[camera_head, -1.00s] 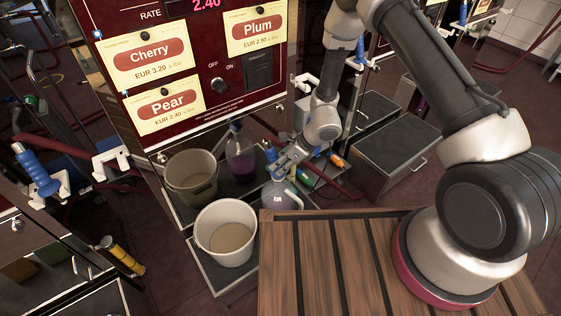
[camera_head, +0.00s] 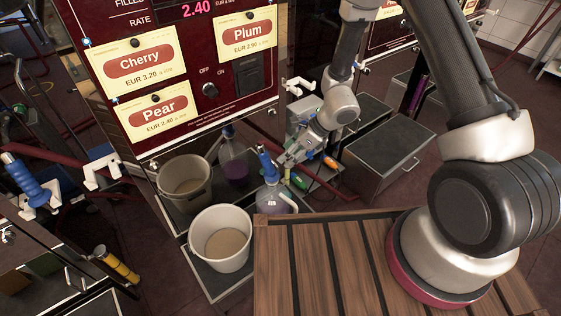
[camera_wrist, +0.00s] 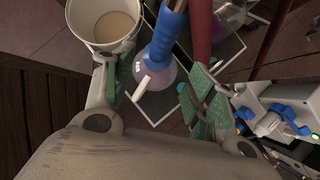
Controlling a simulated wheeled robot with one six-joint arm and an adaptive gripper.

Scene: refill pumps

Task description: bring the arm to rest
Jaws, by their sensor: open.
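My gripper (camera_head: 286,159) is open and empty, held just right of a blue pump nozzle (camera_head: 267,166). The nozzle stands in the neck of a clear jug (camera_head: 274,198) with purplish contents, on the low dark shelf by the dispenser. In the wrist view, my gripper (camera_wrist: 156,92) has its green-padded fingers spread wide. The blue nozzle (camera_wrist: 168,35) and the jug (camera_wrist: 155,95) show beyond and between them, apart from the pads as far as I can tell. The arm reaches down over the slatted wooden top.
A white bucket (camera_head: 222,240) stands left of the jug, a greyish bucket (camera_head: 185,180) behind it. Another jug with purple liquid (camera_head: 235,166) is at the back. The dispenser panel (camera_head: 205,90) rises behind. A dark box (camera_head: 388,155) stands right. The wooden top (camera_head: 330,270) is clear at left.

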